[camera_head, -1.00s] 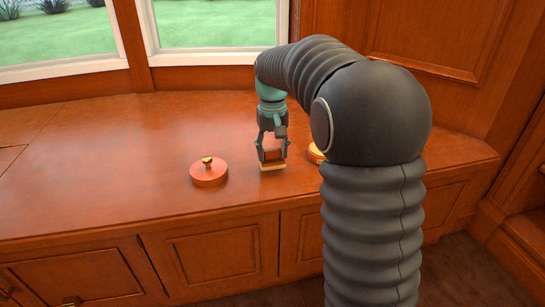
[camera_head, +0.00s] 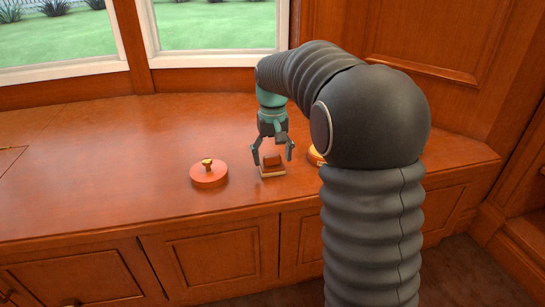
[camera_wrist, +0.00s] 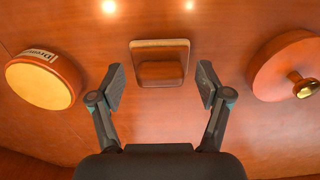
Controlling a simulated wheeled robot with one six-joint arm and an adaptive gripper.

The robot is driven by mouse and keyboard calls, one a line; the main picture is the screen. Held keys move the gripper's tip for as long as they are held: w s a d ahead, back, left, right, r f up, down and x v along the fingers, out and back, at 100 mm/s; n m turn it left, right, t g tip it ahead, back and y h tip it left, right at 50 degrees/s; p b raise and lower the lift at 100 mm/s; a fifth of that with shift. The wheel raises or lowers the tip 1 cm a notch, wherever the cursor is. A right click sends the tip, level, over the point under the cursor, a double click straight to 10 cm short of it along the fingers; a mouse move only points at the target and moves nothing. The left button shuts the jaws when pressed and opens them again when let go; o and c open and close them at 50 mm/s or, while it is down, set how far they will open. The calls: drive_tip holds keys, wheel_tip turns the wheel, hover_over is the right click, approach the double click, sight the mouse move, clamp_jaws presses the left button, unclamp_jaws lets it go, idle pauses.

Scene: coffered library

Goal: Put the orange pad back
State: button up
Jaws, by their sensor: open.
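A small orange-brown block (camera_head: 272,160) rests on a thin tan square base (camera_head: 272,175) on the wooden bench top. In the wrist view the block (camera_wrist: 160,73) lies over the lower part of the base (camera_wrist: 160,43), between my fingers. My gripper (camera_head: 273,156) is open, with one finger on each side of the block and apart from it. A round red-orange disc (camera_head: 208,176) with a brass knob stands to the left. A round orange-yellow tin (camera_head: 314,154) is partly hidden behind my arm; the wrist view shows its label.
The wide wooden bench top (camera_head: 110,150) is clear on the left. Windows (camera_head: 210,25) stand behind it and a panelled wall (camera_head: 430,35) rises at the right. Cabinet doors (camera_head: 210,255) line the bench front.

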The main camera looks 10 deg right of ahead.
sight(273, 157)
wheel_tip(273, 157, up, 12)
drive_tip(key=p, duration=0.2)
drive_tip(key=shift+f+p, duration=0.15)
drive_tip(key=shift+p, duration=0.15)
drive_tip(key=s+t, duration=0.3)
drive_tip(key=s, duration=1.4)
drive_tip(key=s+f+t, duration=0.2)
drive_tip(key=s+f, duration=0.5)
drive_tip(key=s, duration=0.6)
drive_tip(key=shift+f+t, duration=0.25)
drive_tip(key=shift+t, duration=0.05)
drive_tip(key=shift+r, duration=0.1)
